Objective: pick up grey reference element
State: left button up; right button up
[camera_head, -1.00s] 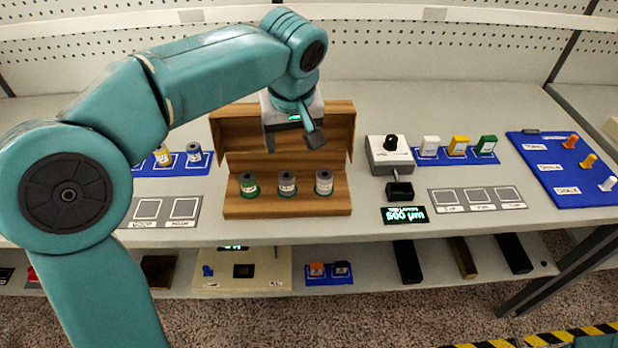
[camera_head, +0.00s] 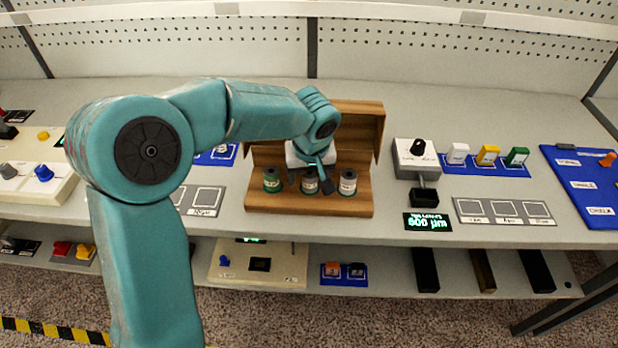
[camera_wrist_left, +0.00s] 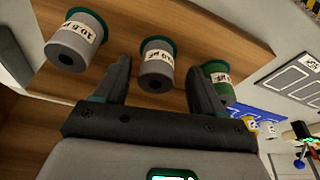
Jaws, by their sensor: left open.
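Three small labelled cylinders stand in a row on the wooden stand (camera_head: 262,205). The left one is green (camera_head: 271,180); the middle one is grey (camera_head: 310,186); the right one is grey with a white label (camera_head: 348,182). My left gripper (camera_head: 309,180) is open, its fingers on either side of the middle grey cylinder. In the left wrist view the open gripper (camera_wrist_left: 155,88) has this grey cylinder (camera_wrist_left: 155,72) with a green rim between its fingertips. There, the other grey cylinder (camera_wrist_left: 72,48) is left and the green one (camera_wrist_left: 219,80) is right, partly behind a finger. My right gripper is not in view.
A white device (camera_head: 412,155) with a black knob stands right of the stand, near a blue tray (camera_head: 480,168) of white, yellow and green blocks. A grey panel with empty squares (camera_head: 500,211) lies in front. The wooden stand's back wall rises behind the cylinders.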

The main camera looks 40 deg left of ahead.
pick_arm(q)
jog(key=shift+w+f, duration=0.45)
jog(key=shift+f, duration=0.35)
jog(key=shift+s, duration=0.15)
jog(key=shift+r, duration=0.1)
jog(key=c, duration=1.1)
